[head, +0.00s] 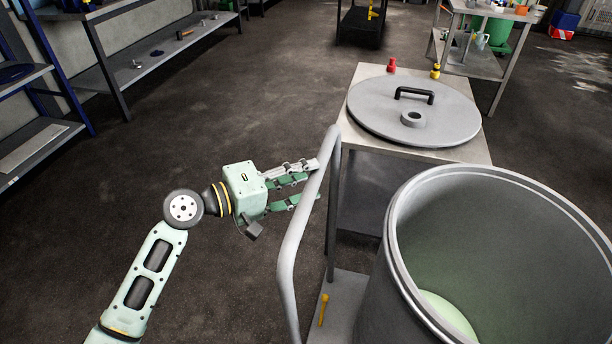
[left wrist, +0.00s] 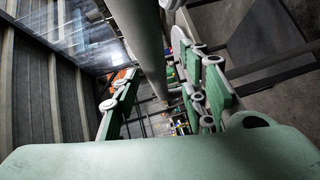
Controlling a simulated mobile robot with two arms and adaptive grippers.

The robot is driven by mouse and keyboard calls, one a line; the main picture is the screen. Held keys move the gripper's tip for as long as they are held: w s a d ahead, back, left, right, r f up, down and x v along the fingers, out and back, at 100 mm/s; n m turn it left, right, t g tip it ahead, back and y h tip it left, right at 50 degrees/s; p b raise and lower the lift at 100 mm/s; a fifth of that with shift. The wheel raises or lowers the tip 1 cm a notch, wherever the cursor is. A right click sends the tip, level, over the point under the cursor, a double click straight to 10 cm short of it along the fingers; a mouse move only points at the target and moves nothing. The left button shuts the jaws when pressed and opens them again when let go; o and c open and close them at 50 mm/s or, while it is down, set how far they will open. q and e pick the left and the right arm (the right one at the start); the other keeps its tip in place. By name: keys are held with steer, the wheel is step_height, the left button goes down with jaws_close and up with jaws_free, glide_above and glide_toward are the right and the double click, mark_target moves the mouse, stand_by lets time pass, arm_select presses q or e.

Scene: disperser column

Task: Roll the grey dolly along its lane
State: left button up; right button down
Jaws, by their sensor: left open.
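The grey dolly (head: 344,296) stands at lower right, with a tubular push handle (head: 292,235) rising on its left side. A large grey vat (head: 370,290) with pale green contents stands on it. My left gripper (head: 307,181) reaches in from the left at the handle's upper part. Its fingers are open. In the left wrist view the handle (left wrist: 144,38) runs between the spread fingers (left wrist: 160,98), which do not look closed on it. Whether they touch the tube cannot be told. My right gripper is out of view. No lane marking can be made out.
A table (head: 350,85) behind the vat bears a round grey lid (head: 455,122) with a black handle, and red and yellow fittings. Shelves (head: 160,50) line the left wall. Another workbench (head: 480,62) stands at back right. Dark floor (head: 240,110) is clear at left and centre.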

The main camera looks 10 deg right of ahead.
arm_select(q)
steer(key=v, duration=1.1)
steer(key=shift+a, duration=0.25)
